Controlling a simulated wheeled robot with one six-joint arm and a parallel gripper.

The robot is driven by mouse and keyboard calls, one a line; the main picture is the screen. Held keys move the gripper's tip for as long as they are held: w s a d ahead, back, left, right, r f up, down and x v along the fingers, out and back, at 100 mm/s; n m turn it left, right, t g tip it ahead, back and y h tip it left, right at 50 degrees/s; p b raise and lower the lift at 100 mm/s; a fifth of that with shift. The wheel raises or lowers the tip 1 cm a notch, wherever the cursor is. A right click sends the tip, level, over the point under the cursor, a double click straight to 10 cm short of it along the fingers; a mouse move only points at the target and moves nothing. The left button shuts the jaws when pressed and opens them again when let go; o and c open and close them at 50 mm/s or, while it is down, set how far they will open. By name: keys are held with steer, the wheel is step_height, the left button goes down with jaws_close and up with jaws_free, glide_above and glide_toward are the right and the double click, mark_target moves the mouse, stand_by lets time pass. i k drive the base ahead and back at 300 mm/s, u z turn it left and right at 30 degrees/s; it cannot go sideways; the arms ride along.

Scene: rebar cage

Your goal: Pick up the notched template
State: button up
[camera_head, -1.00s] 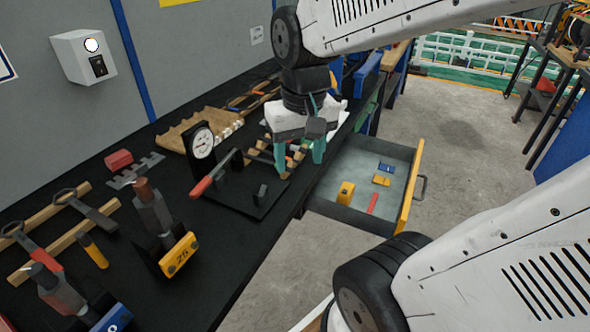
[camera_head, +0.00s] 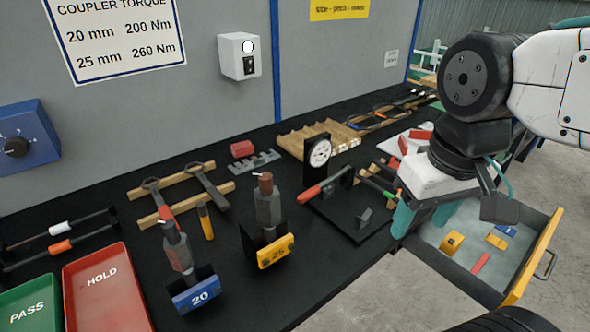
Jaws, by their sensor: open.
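The notched template (camera_head: 256,163) is a grey, flat, comb-like piece with teeth along one edge. It lies on the black bench top toward the wall, just in front of a red block (camera_head: 242,149). My gripper (camera_head: 424,217) has two teal fingers, pointing down and spread apart with nothing between them. It is over the front edge of the bench by the open drawer, well to the right of the template.
Between them stand a dial gauge (camera_head: 318,152) and a red-handled fixture (camera_head: 325,187). Left and in front are wrenches on wooden strips (camera_head: 143,190), a yellow "25" holder (camera_head: 275,250), a blue "20" holder (camera_head: 194,295) and a red HOLD tray (camera_head: 106,290). An open drawer (camera_head: 468,246) juts out right.

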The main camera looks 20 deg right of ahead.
mark_target(240, 168)
steer(key=u, duration=0.45)
steer(key=k, duration=0.5)
steer(key=u, duration=0.35)
steer(key=i, duration=0.95)
steer(key=z, duration=0.65)
